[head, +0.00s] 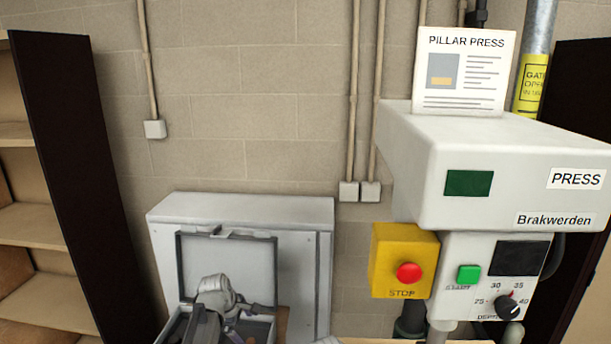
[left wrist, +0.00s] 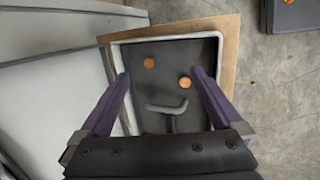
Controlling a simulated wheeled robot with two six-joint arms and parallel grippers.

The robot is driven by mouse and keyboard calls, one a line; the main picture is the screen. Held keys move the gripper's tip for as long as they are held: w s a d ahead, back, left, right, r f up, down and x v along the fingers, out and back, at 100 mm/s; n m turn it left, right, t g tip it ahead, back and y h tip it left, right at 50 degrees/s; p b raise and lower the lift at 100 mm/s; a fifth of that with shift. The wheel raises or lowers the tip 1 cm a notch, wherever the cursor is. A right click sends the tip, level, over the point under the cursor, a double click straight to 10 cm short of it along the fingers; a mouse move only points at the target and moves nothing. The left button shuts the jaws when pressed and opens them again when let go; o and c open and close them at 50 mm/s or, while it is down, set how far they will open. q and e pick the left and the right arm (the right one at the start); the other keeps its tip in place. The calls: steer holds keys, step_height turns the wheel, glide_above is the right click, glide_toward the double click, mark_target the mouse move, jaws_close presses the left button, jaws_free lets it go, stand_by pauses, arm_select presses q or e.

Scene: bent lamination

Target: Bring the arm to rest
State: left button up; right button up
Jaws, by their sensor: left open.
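My left arm shows at the bottom of the head view, in front of an open grey case (head: 183,262) with a raised lid. In the left wrist view my left gripper (left wrist: 161,76) is open, its two purple fingers apart with nothing between the tips. Below it lies a dark tray-like box (left wrist: 188,55) with a pale rim, holding two orange-brown discs (left wrist: 149,63) (left wrist: 185,83) and a pale curved bar (left wrist: 167,107). I cannot tell whether the fingers touch the box. My right gripper is not in view.
A pillar press (head: 480,165) with a yellow stop box (head: 388,240) stands at the right. A grey cabinet (head: 310,215) is behind the case. Shelves (head: 35,225) are at the left.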

arm_select(q)
steer(key=s+d+f+m+g+y+b, duration=0.1)
steer(key=s+d+f+m+b, duration=0.2)
steer(key=s+m, duration=0.3)
steer(key=s+d+f+m+g+y+b, duration=0.1)
steer(key=s+d+f+m+b, duration=0.3)
steer(key=s, duration=0.7)
steer(key=s+d+f+m+g+y+b, duration=0.1)
steer(key=s+d+f+m+g+b, duration=0.1)
steer(key=s+d+f+m+b, duration=0.2)
steer(key=s+d+f+m, duration=0.1)
steer(key=s+f+m, duration=0.2)
steer(key=m, duration=0.3)
steer(key=shift+s+f, duration=0.25)
steer(key=shift+s, duration=0.6)
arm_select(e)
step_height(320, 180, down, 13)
